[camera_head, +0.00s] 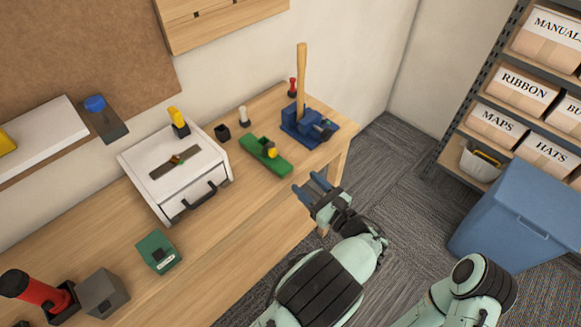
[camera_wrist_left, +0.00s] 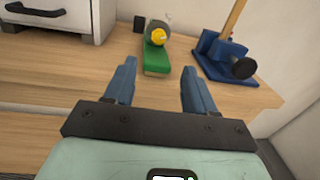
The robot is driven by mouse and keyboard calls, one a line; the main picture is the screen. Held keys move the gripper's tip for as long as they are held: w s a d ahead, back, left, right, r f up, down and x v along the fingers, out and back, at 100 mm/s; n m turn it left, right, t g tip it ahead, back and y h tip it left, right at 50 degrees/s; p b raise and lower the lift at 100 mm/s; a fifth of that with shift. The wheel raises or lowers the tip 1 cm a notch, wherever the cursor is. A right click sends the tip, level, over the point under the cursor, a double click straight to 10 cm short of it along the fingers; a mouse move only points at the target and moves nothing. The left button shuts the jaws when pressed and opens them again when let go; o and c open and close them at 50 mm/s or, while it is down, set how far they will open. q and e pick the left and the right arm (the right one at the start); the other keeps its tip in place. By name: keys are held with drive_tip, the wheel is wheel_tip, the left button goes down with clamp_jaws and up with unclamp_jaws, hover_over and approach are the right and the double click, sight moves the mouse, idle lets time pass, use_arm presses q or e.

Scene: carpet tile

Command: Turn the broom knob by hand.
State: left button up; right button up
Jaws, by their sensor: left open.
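A blue clamp (camera_head: 297,122) with an upright wooden broom handle (camera_head: 302,72) in it stands at the right end of the workbench. A dark round knob (camera_head: 326,129) sticks out of the clamp's right side. In the left wrist view the clamp (camera_wrist_left: 218,55), its knob (camera_wrist_left: 243,67) and the lower handle (camera_wrist_left: 234,18) show at the upper right. My left gripper (camera_head: 309,185) is open and empty, in front of the bench edge and nearer than the clamp. Its fingers (camera_wrist_left: 157,75) are apart from the knob. My right gripper is out of view.
A green block (camera_head: 262,157) with a yellow knob lies left of the clamp. A white box (camera_head: 150,150), a green box (camera_head: 158,250) and a red cylinder (camera_head: 35,290) stand farther left on the bench. A blue bin (camera_head: 520,215) and shelves are at right.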

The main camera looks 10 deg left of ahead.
sight(275, 154)
use_arm(q)
drive_tip(key=shift+m, duration=0.9)
drive_tip(key=x, duration=1.3)
drive_tip(key=shift+a, duration=0.2)
drive_tip(key=c, duration=1)
drive_tip(key=shift+f+n+b, duration=0.25)
drive_tip(key=shift+n+b, duration=0.6)
drive_tip(key=shift+n, duration=0.15)
drive_tip(key=shift+s+n+t+b, duration=0.1)
drive_tip(key=shift+n+t+b, duration=0.2)
drive_tip(key=shift+n+b, duration=0.6)
drive_tip(key=shift+r+n, duration=0.15)
drive_tip(key=shift+n, duration=0.15)
